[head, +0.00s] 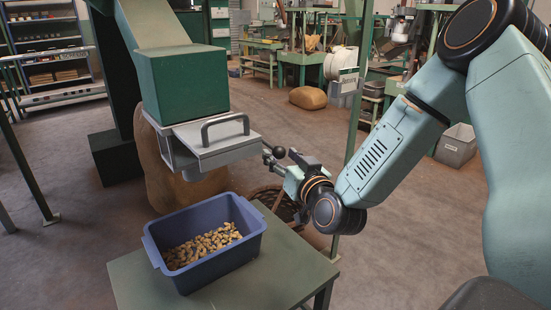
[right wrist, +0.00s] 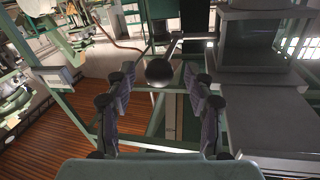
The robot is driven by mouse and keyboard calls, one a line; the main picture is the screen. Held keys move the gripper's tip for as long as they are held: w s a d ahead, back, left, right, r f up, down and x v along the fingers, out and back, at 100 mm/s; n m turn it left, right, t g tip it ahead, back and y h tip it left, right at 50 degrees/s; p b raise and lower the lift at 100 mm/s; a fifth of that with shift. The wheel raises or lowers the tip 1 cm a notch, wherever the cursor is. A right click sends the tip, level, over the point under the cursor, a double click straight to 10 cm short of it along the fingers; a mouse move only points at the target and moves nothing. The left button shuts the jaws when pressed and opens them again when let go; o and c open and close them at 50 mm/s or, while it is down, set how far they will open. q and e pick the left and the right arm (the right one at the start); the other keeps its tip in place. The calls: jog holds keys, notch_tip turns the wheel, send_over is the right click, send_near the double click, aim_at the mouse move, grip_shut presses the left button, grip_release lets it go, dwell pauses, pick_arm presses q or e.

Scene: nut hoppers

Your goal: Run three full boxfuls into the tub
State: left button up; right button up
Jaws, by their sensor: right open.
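The blue tub (head: 250,240) stands on a green table, with a layer of peanuts (head: 202,246) over its floor. Above its back part hangs the grey metal box (head: 215,150) with a curved handle, under the green hopper (head: 185,85). A lever with a black ball knob (head: 279,151) sticks out at the box's right side. My right gripper (head: 281,163) is at this knob, open. In the right wrist view the knob (right wrist: 159,72) appears between the tips of the spread fingers, with no finger visibly closed on it. My left gripper is out of view.
The green table (head: 270,275) has bare top right of the tub. A tan sack (head: 190,185) and a wicker basket (head: 275,199) stand behind the table. A green post (head: 352,140) rises behind my right forearm. Open floor lies left and right.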

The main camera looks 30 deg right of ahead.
jog(key=shift+w, duration=0.65)
jog(key=shift+w+d+b, duration=0.35)
jog(key=shift+w+d, duration=0.05)
jog(key=shift+w, duration=0.15)
jog(key=shift+w+a, duration=0.15)
jog(key=shift+a, duration=0.05)
jog(key=shift+d+r, duration=0.1)
jog(key=shift+d, duration=0.05)
jog(key=c, duration=0.4)
grip_shut()
